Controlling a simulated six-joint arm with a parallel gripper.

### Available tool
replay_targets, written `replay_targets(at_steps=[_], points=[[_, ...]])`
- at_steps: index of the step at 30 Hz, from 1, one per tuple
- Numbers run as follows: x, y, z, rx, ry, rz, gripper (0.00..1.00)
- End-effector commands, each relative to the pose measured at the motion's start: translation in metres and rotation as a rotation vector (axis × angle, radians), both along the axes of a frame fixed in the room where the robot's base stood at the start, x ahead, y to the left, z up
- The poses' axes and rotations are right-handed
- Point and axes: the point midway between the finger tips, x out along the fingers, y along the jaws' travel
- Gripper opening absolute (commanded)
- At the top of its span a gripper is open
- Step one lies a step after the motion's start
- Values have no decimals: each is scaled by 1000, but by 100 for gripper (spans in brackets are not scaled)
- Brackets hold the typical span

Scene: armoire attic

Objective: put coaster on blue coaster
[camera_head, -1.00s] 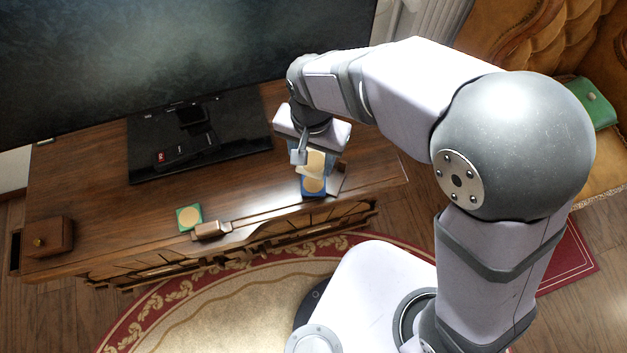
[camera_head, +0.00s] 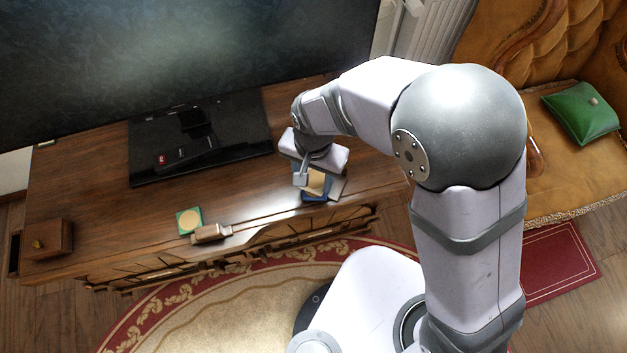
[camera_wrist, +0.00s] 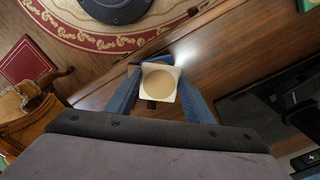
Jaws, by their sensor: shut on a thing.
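My gripper (camera_head: 314,178) is shut on a cream square coaster (camera_head: 316,184) with a tan disc. In the wrist view the held coaster (camera_wrist: 158,84) sits between the two blue fingers of my gripper (camera_wrist: 160,78). The blue coaster (camera_head: 314,198) lies on the wooden cabinet top near its front edge. The held coaster covers most of it in the head view, leaving a blue front strip. I cannot tell whether the two touch.
A green coaster (camera_head: 189,221) and a wooden-handled brush (camera_head: 210,233) lie to the left near the front edge. A flat greyish piece (camera_head: 338,187) lies just right of the blue coaster. The television stand (camera_head: 200,150) is behind left. A small wooden box (camera_head: 48,239) stands far left.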

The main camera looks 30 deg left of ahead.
Motion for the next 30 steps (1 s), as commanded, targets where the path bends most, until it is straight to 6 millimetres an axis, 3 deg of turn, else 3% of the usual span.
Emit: replay_targets(at_steps=[7, 21, 22, 23, 24, 30], points=[[-1, -1, -29, -3, 2, 0, 26], [0, 0, -36, -1, 1, 0, 26], [0, 0, -35, 0, 0, 0, 55], [0, 0, -35, 0, 0, 0, 62], [0, 0, -35, 0, 0, 0, 66], [0, 0, -35, -1, 0, 0, 66]])
